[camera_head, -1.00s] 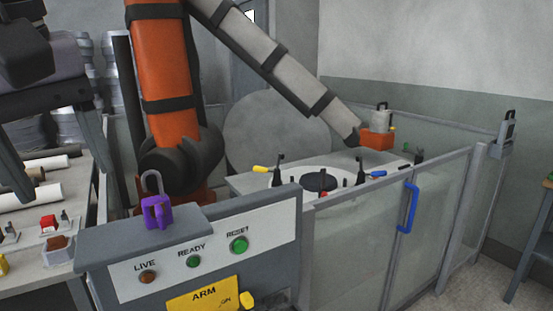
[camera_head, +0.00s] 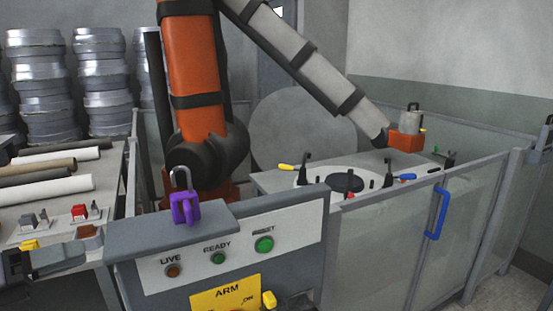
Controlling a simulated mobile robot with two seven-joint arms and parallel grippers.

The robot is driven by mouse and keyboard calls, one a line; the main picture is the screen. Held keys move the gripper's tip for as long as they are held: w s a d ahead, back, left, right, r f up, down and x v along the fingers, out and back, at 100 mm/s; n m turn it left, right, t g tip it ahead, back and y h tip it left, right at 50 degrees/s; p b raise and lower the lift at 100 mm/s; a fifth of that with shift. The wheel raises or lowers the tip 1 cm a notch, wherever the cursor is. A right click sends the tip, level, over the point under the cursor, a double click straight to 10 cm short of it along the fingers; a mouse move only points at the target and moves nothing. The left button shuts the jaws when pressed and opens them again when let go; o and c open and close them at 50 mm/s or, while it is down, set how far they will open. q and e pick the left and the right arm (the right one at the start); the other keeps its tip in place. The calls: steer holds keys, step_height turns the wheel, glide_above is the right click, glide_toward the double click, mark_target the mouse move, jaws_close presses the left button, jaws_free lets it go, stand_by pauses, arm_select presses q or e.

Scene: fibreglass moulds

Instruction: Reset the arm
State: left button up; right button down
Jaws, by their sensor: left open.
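The control box (camera_head: 218,275) stands at lower centre. Its white panel carries a brownish LIVE lamp (camera_head: 173,271), a green READY lamp (camera_head: 218,258) and a larger green RESET button (camera_head: 264,244). A yellow ARM plate (camera_head: 226,294) sits below, cut by the bottom edge, with a yellow knob (camera_head: 268,299) at its right. A purple padlock (camera_head: 185,208) with a grey shackle stands on the box top. My right gripper is not in view.
An orange and grey robot arm (camera_head: 195,75) rises behind the box and reaches over a fenced mould table. The fence gate has a blue handle (camera_head: 437,213). A bench with rolls (camera_head: 50,188) and small parts stands left; stacked metal moulds (camera_head: 105,80) stand behind it.

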arm_select(q)
steer(key=s+f+n+t+y, duration=0.2)
steer(key=s+f+n+y, duration=0.15)
steer(key=f+n, duration=0.65)
steer(key=s+f+n+t+y, duration=0.1)
steer(key=s+f+n+y, duration=0.1)
steer(key=f+n+y, duration=0.55)
steer(key=s+d+f+n+g+h, duration=0.1)
steer(key=s+d+f+n, duration=0.3)
steer(key=d+f+n, duration=0.4)
steer(key=s+d+f+n+g, duration=0.4)
steer(key=d+f+n, duration=0.3)
steer(key=d+f, duration=0.2)
steer(key=shift+s+d+f+n+h, duration=0.15)
steer(key=shift+s+d+n+h, duration=0.25)
steer(key=shift+d, duration=0.2)
